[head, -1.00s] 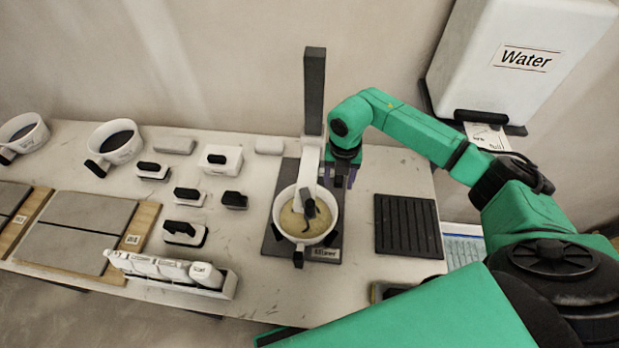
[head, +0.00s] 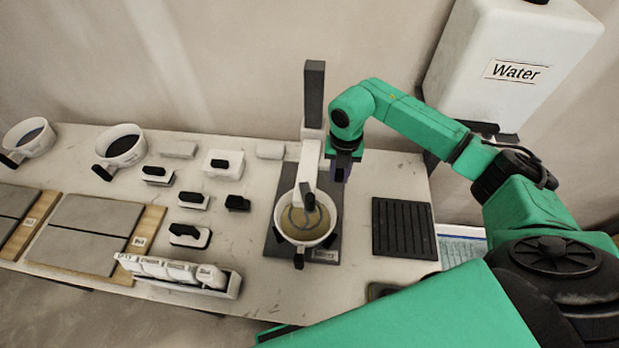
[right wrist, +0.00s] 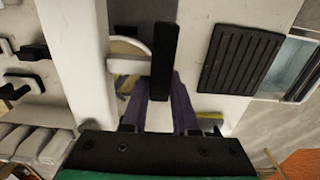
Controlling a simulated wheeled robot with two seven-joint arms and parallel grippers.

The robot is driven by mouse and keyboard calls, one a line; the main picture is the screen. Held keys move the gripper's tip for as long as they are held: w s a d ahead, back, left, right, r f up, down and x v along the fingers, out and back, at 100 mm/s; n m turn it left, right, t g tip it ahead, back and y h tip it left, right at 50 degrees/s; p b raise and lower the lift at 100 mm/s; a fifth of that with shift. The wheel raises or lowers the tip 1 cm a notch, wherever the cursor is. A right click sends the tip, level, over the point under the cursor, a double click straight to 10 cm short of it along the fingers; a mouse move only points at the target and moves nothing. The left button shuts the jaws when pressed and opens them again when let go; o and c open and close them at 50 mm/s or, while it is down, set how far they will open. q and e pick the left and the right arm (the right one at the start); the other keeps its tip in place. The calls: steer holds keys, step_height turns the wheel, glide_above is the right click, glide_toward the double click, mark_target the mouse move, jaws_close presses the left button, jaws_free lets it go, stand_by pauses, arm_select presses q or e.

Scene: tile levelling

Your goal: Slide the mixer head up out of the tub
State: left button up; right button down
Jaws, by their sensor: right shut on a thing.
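The mixer stands mid-table, with a dark upright post (head: 314,95) and a white head (head: 308,160) on it. The white tub (head: 279,222) sits on the mixer's dark base (head: 331,252) and holds yellowish-brown mix. The head's lower end hangs over the tub; a curved grey shape shows at the mix, and I cannot tell if it is clear of it. My right gripper (head: 341,170) is just right of the head, shut on its black handle. In the right wrist view the black handle (right wrist: 164,50) lies between my purple fingers (right wrist: 160,100). My left gripper is out of view.
A ribbed black mat (head: 402,228) lies right of the mixer. A white water tank (head: 505,90) hangs at the back right. Several floats and blocks, two more tubs (head: 122,147) and grey tiles (head: 85,232) fill the left side.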

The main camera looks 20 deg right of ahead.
steer(key=shift+r+p, duration=2)
steer(key=shift+r, duration=1.3)
steer(key=shift+r+p, duration=0.7)
steer(key=shift+r, duration=2.8)
steer(key=shift+c, duration=2.4)
jaws_free()
step_height(320, 180, up, 7)
